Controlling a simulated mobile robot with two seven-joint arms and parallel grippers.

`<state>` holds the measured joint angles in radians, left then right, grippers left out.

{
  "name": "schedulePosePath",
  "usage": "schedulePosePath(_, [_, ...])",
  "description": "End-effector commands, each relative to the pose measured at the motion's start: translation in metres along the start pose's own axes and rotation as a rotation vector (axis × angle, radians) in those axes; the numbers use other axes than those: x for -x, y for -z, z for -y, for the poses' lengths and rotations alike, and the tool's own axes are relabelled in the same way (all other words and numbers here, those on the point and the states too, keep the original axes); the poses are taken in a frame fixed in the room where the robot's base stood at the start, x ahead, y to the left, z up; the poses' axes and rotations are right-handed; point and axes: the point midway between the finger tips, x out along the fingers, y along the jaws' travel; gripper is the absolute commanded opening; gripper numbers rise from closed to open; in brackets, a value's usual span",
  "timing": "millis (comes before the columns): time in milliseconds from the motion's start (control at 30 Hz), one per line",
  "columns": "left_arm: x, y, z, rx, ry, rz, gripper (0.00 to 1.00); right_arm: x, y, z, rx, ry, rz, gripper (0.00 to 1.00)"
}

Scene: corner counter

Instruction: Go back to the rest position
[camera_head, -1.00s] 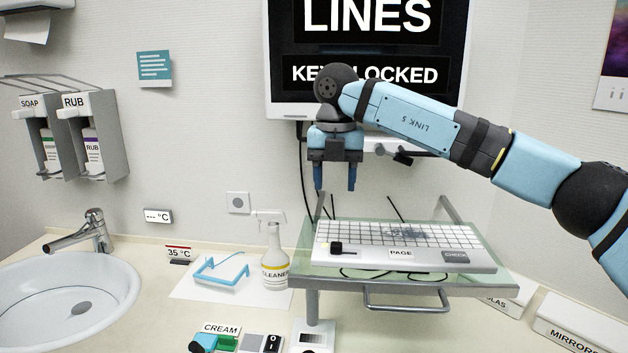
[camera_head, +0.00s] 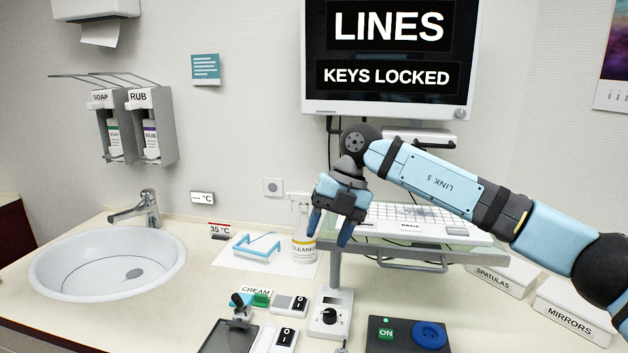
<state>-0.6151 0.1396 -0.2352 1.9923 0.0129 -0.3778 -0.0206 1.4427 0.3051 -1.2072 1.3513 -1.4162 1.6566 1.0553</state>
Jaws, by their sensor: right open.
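My right gripper (camera_head: 329,228) hangs in the middle of the view with its two blue fingers apart and nothing between them. Its arm comes in from the right. My left gripper is not in view.
The keyboard lies on a glass shelf (camera_head: 462,247) under the monitor (camera_head: 390,105). A sink (camera_head: 70,264) is at left. Switch boxes, a dial box (camera_head: 330,316) and a black control box (camera_head: 408,336) stand along the front. Labelled boxes (camera_head: 577,306) are at right.

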Motion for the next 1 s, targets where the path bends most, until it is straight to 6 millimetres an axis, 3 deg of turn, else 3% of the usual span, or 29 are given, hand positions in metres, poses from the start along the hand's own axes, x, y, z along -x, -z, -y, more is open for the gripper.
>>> schedulePosePath(100, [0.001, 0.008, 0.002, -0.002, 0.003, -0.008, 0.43, -0.043, 0.018, -0.019, 0.064, -0.191, -0.109, 0.51])
schedulePosePath(300, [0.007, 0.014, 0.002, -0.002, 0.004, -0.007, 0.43, -0.097, 0.058, -0.055, 0.113, -0.646, -0.284, 0.51])
schedulePosePath(433, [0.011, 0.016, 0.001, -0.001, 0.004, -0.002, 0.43, -0.113, 0.079, -0.067, 0.065, -0.962, -0.353, 0.51])
schedulePosePath(567, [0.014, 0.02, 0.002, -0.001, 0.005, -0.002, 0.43, -0.119, 0.088, -0.066, -0.051, -1.262, -0.377, 0.51])
schedulePosePath(767, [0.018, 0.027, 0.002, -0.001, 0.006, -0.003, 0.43, -0.131, 0.086, -0.033, -0.355, -1.652, -0.331, 0.51])
schedulePosePath(867, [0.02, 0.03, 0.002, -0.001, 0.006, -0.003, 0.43, -0.143, 0.082, -0.003, -0.559, -1.798, -0.275, 0.51])
schedulePosePath(1000, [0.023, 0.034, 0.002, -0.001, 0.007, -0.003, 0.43, -0.172, 0.08, 0.051, -0.889, -1.93, -0.169, 0.51])
